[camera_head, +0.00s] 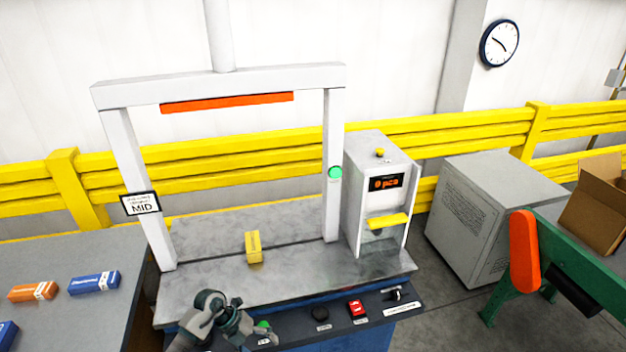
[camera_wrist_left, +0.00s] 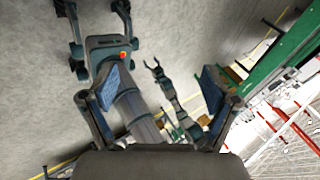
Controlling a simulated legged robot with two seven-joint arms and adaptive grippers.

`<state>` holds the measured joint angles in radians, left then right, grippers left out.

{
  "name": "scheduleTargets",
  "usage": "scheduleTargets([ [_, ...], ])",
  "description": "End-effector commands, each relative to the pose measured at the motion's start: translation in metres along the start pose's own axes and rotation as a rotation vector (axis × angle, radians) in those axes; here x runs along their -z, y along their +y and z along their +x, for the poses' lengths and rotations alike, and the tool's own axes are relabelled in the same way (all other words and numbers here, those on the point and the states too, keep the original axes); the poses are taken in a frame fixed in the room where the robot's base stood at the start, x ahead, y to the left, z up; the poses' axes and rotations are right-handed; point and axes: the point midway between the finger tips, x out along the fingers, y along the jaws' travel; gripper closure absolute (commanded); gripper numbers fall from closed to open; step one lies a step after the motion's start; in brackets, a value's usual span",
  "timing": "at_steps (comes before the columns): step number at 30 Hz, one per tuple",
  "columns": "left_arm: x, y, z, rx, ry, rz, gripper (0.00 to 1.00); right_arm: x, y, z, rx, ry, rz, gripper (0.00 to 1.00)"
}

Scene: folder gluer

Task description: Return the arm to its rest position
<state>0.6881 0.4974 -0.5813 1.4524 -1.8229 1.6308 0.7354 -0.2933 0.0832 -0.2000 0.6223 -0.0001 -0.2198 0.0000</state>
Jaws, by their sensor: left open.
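My left gripper (camera_head: 238,322) comes in low at the left in the head view, close to the front control panel (camera_head: 335,318) and beside its green button (camera_head: 263,326). Its fingers are hard to make out there. In the left wrist view its two blue-padded fingers stand wide apart with nothing held between them (camera_wrist_left: 158,100). Beyond them are grey floor and parts of my own body. A slimmer arm there, which looks like my right one, ends in a small gripper (camera_wrist_left: 153,68) with its fingers spread and empty.
A yellow box (camera_head: 254,247) stands on the grey machine bed under the white frame (camera_head: 220,86). A counter unit (camera_head: 380,190) reads "0 pcs". Orange (camera_head: 33,291) and blue (camera_head: 95,283) boxes lie on the left table. A green conveyor (camera_head: 575,255) with a carton stands at right.

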Motion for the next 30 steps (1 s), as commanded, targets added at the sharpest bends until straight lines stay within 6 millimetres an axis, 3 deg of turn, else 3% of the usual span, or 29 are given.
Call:
scheduleTargets([
  [1, 0.004, -0.005, 0.021, 0.102, 0.034, -0.025, 0.13, -0.001, 0.003, 0.0, -0.003, -0.002, 0.0, 0.3],
  [5, 0.004, -0.023, 0.072, 0.491, 0.079, -0.172, 0.13, -0.006, 0.006, 0.0, -0.007, -0.008, -0.001, 0.3],
  [8, -0.014, -0.009, 0.112, 0.84, 0.017, -0.458, 0.13, -0.009, 0.005, -0.001, -0.006, -0.012, -0.001, 0.3],
  [9, -0.025, 0.012, 0.13, 0.959, -0.044, -0.619, 0.13, -0.01, 0.004, -0.001, -0.005, -0.013, 0.0, 0.3],
  [12, -0.039, 0.073, 0.167, 1.099, -0.194, -0.947, 0.13, -0.009, 0.001, 0.0, -0.001, -0.012, 0.001, 0.3],
  [16, -0.028, 0.158, 0.216, 1.122, -0.354, -1.296, 0.13, -0.007, -0.008, 0.0, 0.009, -0.009, 0.004, 0.3],
  [20, 0.007, 0.237, 0.265, 1.057, -0.49, -1.598, 0.13, -0.006, -0.013, 0.0, 0.015, -0.008, 0.004, 0.3],
  [23, 0.048, 0.292, 0.301, 0.968, -0.578, -1.805, 0.13, -0.006, -0.012, 0.0, 0.014, -0.008, 0.003, 0.3],
  [27, 0.121, 0.358, 0.346, 0.802, -0.677, -2.072, 0.13, -0.006, -0.007, 0.0, 0.009, -0.009, 0.001, 0.3],
  [30, 0.18, 0.395, 0.374, 0.661, -0.731, -2.241, 0.13, -0.006, -0.004, 0.0, 0.005, -0.009, 0.0, 0.3],
])
